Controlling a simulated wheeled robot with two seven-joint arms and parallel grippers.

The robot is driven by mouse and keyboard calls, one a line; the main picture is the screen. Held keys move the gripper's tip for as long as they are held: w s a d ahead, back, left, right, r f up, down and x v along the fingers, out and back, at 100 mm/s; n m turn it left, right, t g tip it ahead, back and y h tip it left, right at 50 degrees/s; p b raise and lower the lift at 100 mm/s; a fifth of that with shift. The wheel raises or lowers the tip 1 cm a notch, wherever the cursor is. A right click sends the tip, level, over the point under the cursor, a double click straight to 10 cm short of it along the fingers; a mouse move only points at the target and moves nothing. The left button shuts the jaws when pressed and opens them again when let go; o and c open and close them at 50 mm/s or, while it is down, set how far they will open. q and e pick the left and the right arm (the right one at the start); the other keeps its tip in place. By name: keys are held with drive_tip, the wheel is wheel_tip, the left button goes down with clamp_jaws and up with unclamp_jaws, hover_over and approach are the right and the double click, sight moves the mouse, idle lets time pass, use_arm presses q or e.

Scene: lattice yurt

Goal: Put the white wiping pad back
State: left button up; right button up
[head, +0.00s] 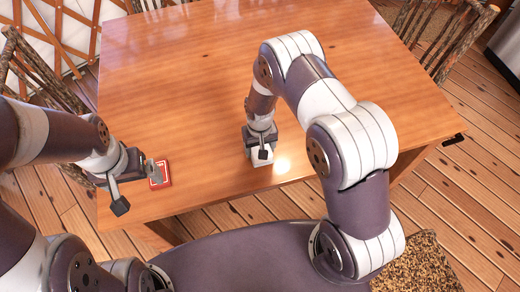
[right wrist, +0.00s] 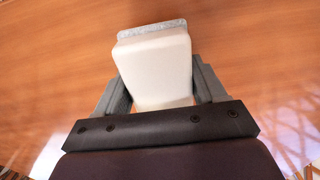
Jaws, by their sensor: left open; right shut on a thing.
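The white wiping pad (right wrist: 155,65), a pale block with a grey layer along its far edge, sits between the two fingers of my right gripper (head: 260,153). A bit of the pad (head: 263,158) shows under that gripper in the head view, low over the wooden table (head: 200,90) near its front edge. I cannot tell whether the pad touches the table. My right gripper is shut on the pad. My left gripper (head: 139,187) is open and empty at the table's front left corner, beside a red square (head: 160,180).
The red square has a pale marking and lies near the table's front left. The middle and back of the tabletop are clear. Branch-wood chairs (head: 455,40) stand around the table. A patterned rug (head: 425,268) lies on the plank floor at the lower right.

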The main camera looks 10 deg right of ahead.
drive_tip(key=shift+s+f, duration=0.25)
drive_tip(key=shift+f, duration=1)
drive_tip(key=shift+w+f, duration=0.15)
drive_tip(key=shift+f, duration=0.05)
drive_tip(key=shift+f, duration=0.15)
drive_tip(key=o, duration=1.1)
drive_tip(key=shift+r, duration=0.45)
wheel_tip(320, 180, up, 14)
drive_tip(key=b, duration=0.1)
drive_tip(key=s+d+r, duration=0.3)
drive_tip(key=s+r, duration=0.2)
drive_tip(key=s, duration=0.1)
drive_tip(key=s+d+r+t, duration=0.1)
drive_tip(key=s+d+r, duration=0.2)
drive_tip(key=s+r, duration=0.2)
drive_tip(key=s, duration=0.2)
drive_tip(key=shift+s, duration=0.3)
